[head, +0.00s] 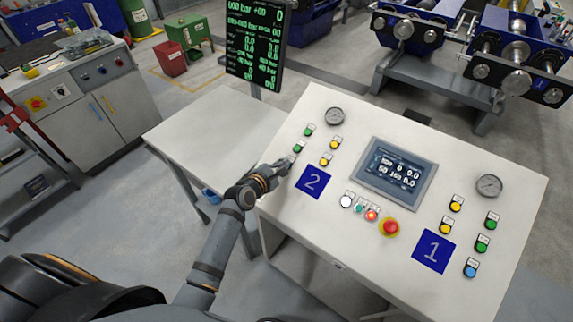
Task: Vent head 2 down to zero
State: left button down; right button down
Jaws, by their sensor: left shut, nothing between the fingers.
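The sloped white control panel (270,205) stands in front of me. Its left part has the blue label 2 (313,182), a round gauge (335,116), two green buttons (309,130) and two yellow buttons (336,143). The gauge needle is too small to read. My left gripper (286,167) is shut and empty at the panel's left edge, just left of label 2 and below the lower green button. It covers that patch of panel, so anything under it is hidden. I cannot tell whether its tips touch the panel. My right gripper is out of view.
The panel's middle has a touchscreen (395,173), small round buttons and a red emergency stop (389,227). Label 1 (433,251) with its gauge (489,185) and buttons is at right. A bare white table (215,130) adjoins at left. A green-text display (255,45) stands behind.

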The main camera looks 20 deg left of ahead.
pick_arm(q)
jog(key=shift+w+f, duration=0.1)
jog(key=shift+f, duration=0.35)
dwell(1.6)
jog(key=shift+s+a+r+p, duration=0.1)
jog(key=shift+s+r+p, duration=0.2)
jog(key=shift+r+p, duration=0.6)
jog(key=shift+r+p, duration=0.2)
jog(key=shift+p, duration=0.15)
jog(key=r+p, duration=0.1)
jog(key=s+r+p, duration=0.1)
jog(key=p, duration=0.1)
jog(key=s+r+p, duration=0.1)
jog(key=r+p, duration=0.1)
jog(key=shift+a, duration=0.35)
